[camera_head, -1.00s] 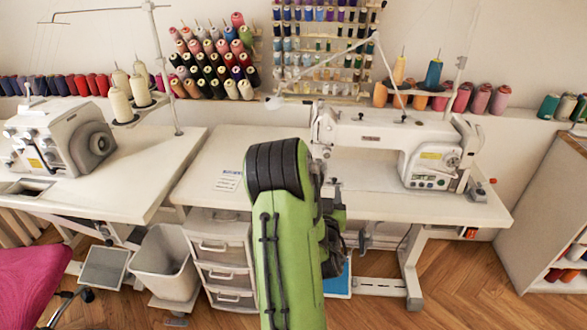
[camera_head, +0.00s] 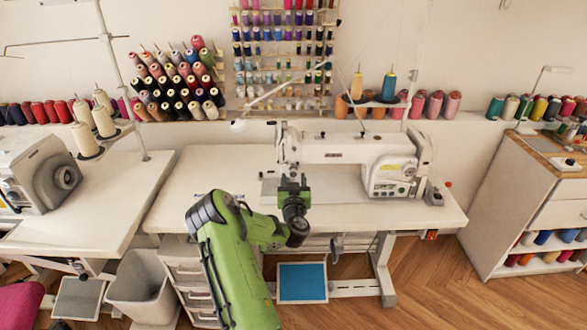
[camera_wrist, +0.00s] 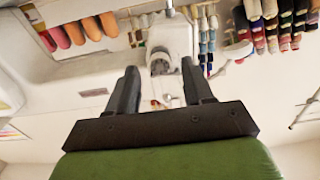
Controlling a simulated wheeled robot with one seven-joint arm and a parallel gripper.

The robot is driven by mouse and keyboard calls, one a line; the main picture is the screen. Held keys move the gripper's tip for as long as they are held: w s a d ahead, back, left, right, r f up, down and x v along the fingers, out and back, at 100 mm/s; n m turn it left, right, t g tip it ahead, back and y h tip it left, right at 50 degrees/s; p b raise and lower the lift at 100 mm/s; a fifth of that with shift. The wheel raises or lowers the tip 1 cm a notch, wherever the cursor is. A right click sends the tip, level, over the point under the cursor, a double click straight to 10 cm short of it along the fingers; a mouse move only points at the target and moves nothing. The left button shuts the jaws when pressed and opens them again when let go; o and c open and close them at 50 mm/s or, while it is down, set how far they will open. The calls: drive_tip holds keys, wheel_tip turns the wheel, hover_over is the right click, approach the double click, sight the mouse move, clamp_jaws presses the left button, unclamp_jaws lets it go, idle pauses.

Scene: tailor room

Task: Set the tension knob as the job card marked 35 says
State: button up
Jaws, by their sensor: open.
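The white sewing machine (camera_head: 345,150) stands on the white table, its needle head (camera_head: 287,145) at the left end. In the wrist view the cream machine head (camera_wrist: 170,38) shows beyond my fingers, with a rounded knob-like part (camera_wrist: 160,64) between them. I cannot tell for sure that this is the tension knob. My gripper (camera_head: 294,180) is in front of the needle head, fingers pointing towards it. In the wrist view my gripper (camera_wrist: 160,76) is open and empty, apart from the machine. No card marked 35 can be read; my arm covers part of the table's left side.
The white table (camera_head: 400,212) has free room at its front right. A second machine (camera_head: 45,170) stands at the left. A thin thread-stand arm (camera_head: 285,92) reaches over the machine. Thread racks (camera_head: 285,50) line the wall. A shelf unit (camera_head: 530,200) is at the right.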

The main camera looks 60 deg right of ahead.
drive_tip(key=shift+p+x, duration=0.3)
drive_tip(key=shift+x, duration=0.5)
clamp_jaws()
